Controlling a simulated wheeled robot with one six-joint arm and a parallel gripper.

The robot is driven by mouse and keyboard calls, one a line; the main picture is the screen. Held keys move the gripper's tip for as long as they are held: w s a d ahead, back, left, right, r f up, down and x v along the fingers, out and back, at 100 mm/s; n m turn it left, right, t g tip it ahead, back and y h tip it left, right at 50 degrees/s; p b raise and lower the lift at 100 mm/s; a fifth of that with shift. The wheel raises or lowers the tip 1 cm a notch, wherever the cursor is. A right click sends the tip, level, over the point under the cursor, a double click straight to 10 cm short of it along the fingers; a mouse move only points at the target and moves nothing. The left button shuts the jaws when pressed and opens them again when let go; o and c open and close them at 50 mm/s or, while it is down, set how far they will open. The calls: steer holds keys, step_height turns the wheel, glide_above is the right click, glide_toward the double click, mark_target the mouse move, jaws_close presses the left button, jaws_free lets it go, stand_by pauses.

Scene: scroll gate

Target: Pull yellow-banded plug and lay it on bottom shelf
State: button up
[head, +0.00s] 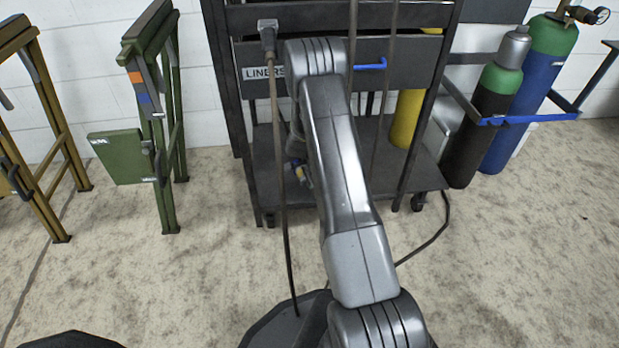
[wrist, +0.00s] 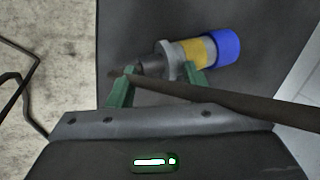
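The yellow-banded plug (wrist: 195,52) has a grey body, a yellow band and a blue end cap. In the wrist view it lies on its side over the dark bottom shelf (wrist: 125,35) and appears to rest on it. A small part of the plug (head: 301,172) shows in the head view, left of my arm above the shelf (head: 262,190). My gripper (wrist: 157,84) has its two green fingers spread apart, at the near side of the plug; contact is unclear. In the head view my arm hides my gripper.
A dark cable (wrist: 240,98) crosses in front of the fingers. In the head view a cable (head: 280,170) hangs from a grey connector (head: 267,35) on the rack. Gas cylinders (head: 500,90) stand right, a green stand (head: 165,110) left. The floor (head: 130,280) is mostly clear.

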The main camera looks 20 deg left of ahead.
steer(key=shift+o, duration=1.1)
steer(key=p+v, duration=0.5)
steer(key=v, duration=0.8)
steer(key=shift+s+r+p, duration=0.15)
steer(key=shift+r+p, duration=0.15)
steer(key=shift+r, duration=0.05)
steer(key=b+x, duration=0.6)
steer(key=x, duration=0.8)
steer(key=shift+d+f, duration=0.15)
steer(key=shift+f, duration=0.05)
step_height(320, 180, up, 3)
steer(key=p, duration=0.2)
steer(key=shift+r+p, duration=0.2)
steer(key=shift+p, duration=0.1)
